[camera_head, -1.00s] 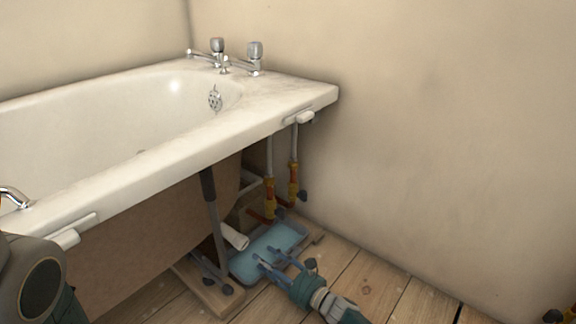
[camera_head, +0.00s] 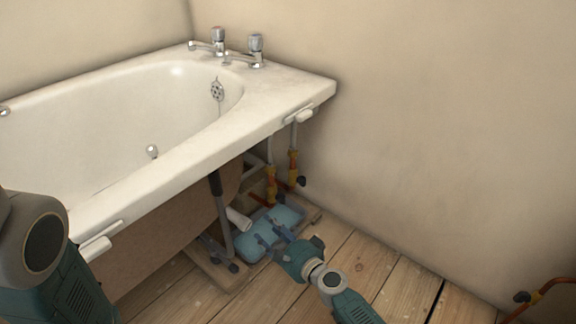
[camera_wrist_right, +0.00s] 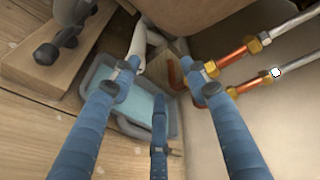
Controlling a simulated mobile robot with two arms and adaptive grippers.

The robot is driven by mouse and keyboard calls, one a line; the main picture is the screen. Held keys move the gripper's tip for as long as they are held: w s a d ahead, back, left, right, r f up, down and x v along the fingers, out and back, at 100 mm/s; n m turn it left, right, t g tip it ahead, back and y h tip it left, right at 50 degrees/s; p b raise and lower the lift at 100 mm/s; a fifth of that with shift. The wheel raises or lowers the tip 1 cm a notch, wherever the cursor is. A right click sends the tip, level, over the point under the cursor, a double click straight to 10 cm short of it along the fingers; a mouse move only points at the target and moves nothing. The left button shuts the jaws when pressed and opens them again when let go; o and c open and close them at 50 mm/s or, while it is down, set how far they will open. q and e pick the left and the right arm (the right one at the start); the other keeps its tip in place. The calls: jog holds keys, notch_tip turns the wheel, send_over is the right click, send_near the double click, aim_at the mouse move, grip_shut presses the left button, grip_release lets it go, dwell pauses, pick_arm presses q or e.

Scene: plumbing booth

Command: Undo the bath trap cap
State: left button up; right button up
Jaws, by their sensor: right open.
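Under the rim of the white bath (camera_head: 225,128), a white pipe-like part (camera_head: 238,218) shows beside the blue tray. It looks like part of the trap, and it also shows in the right wrist view (camera_wrist_right: 138,42). I cannot make out the cap. My right gripper (camera_head: 264,236) has its blue fingers spread over the blue tray (camera_head: 289,216), just to the right of the white part. In the right wrist view the gripper (camera_wrist_right: 158,88) is open and empty, with the tray (camera_wrist_right: 97,75) behind its fingers. My left arm is at the left edge; its gripper is out of view.
Copper pipes with brass fittings (camera_head: 271,184) rise by the wall right of the trap. A dark bath leg (camera_head: 221,210) stands on a wooden board (camera_head: 212,272) to the left. Another copper pipe (camera_head: 545,290) is at lower right. The floorboards in front are clear.

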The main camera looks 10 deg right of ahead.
jog(key=s+d+r+n+t+h+p, duration=0.1)
jog(key=d+r+n+t+h+p, duration=0.1)
jog(key=r, duration=1)
jog(key=s+d+r+n+t+h+p, duration=0.1)
jog(key=s+d+r+n+t+p, duration=0.1)
jog(key=r, duration=1)
jog(key=shift+s+d+r+n+t+h+p, duration=0.2)
jog(key=shift+d+n+t+h+p, duration=0.15)
jog(key=shift+t+p, duration=0.5)
jog(key=shift+a, duration=0.1)
